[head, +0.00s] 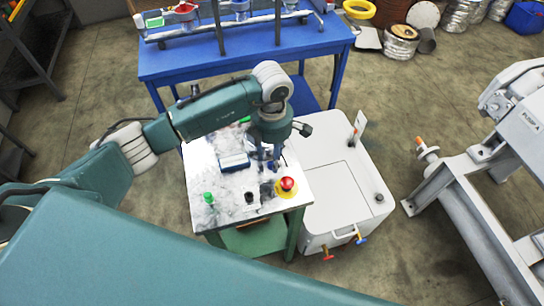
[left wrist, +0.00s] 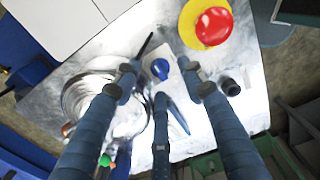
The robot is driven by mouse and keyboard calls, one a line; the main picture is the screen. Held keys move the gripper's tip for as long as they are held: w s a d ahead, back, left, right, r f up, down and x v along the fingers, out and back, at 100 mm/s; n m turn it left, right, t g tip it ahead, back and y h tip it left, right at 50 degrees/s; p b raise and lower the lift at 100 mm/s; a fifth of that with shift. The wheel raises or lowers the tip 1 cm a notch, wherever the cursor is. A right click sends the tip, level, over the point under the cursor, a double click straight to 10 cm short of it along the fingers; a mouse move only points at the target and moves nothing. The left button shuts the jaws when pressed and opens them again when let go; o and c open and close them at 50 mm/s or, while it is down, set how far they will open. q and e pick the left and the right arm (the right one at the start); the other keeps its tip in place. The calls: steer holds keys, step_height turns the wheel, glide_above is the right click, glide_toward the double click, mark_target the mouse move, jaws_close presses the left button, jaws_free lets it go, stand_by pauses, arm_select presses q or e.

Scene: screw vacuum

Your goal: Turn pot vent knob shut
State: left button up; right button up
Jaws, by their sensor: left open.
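A blue knob (left wrist: 160,68) on a small white plate sits on the shiny metal table top, beside a round shiny pot-like thing (left wrist: 75,100) in the left wrist view. I take this knob for the vent knob. Its pointer direction is hard to tell. My left gripper (left wrist: 159,77) is open, its blue fingers spread around the knob, with no clear contact. In the head view the left gripper (head: 268,165) hangs over the table, and its body hides the knob and most of the pot. My right gripper is not in view.
A red button (head: 287,184) on a yellow disc stands close by, with a small black knob (head: 249,197) and a green-topped part (head: 209,198) on the same table. A white cabinet (head: 340,190) adjoins on the right. A blue bench (head: 240,60) stands behind.

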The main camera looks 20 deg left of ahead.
arm_select(q)
steer(key=shift+f, duration=1)
steer(key=shift+c, duration=0.2)
jaws_close()
steer(key=shift+n, duration=0.7)
steer(key=shift+o, duration=0.2)
jaws_free()
step_height(320, 180, up, 12)
